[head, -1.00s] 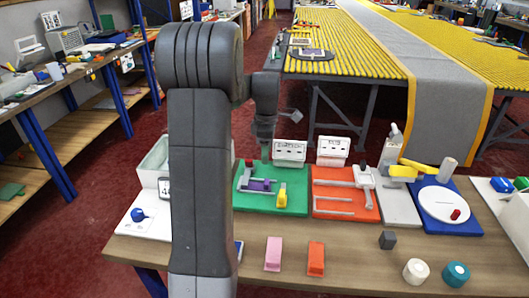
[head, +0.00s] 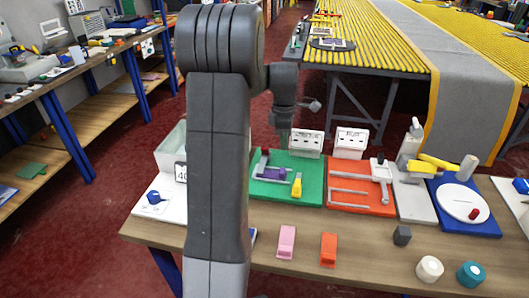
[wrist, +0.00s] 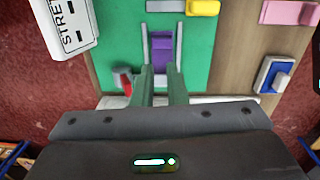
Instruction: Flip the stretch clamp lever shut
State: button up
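The stretch clamp is a green board (head: 300,190) on the table, with a purple piece (head: 276,173) between grey rails and a yellow block (head: 296,185). A white sign (head: 307,142) stands behind it; in the wrist view the sign (wrist: 68,25) reads "STRE". In the wrist view a small red-tipped lever (wrist: 123,80) is just left of my gripper (wrist: 162,78). The purple piece (wrist: 162,52) lies beyond the fingers. My fingers are apart and nothing shows between them; contact with the lever cannot be told.
An orange board (head: 361,190) with grey rails is right of the green one. A pink block (head: 286,241) and an orange block (head: 328,249) lie in front. A blue board with a white disc (head: 462,203) is further right. My arm hides the table's left part.

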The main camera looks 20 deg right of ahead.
aim_at(265, 152)
jog(key=shift+s+a+f+n+h+b, duration=0.15)
jog(key=shift+s+f+n+h+b, duration=0.2)
jog(key=shift+n, duration=0.25)
grip_shut()
jog(key=s+a+f+n+t+h+b, duration=0.1)
jog(key=a+n+t+b, duration=0.3)
jog(key=a+n, duration=0.5)
jog(key=f+n+t+h, duration=0.1)
jog(key=n+t, duration=0.1)
jog(key=n, duration=0.5)
jog(key=shift+s+a+f+h+b, duration=0.15)
jog(key=shift+s+f+h+b, duration=0.1)
jog(key=shift+f+h+b, duration=0.1)
jog(key=b+x, duration=0.5)
jog(key=x, duration=0.5)
jog(key=shift+w+d+r+p, duration=0.35)
jog(key=shift+w+p, duration=0.15)
jog(key=shift+p, duration=0.1)
jog(key=shift+w+d+r+p, duration=0.2)
jog(key=shift+w+r+p, duration=0.15)
jog(key=shift+w+p, duration=0.2)
jog(key=shift+w+d+r+p, duration=0.25)
jog(key=shift+w+d+p, duration=0.2)
jog(key=shift+w, duration=0.25)
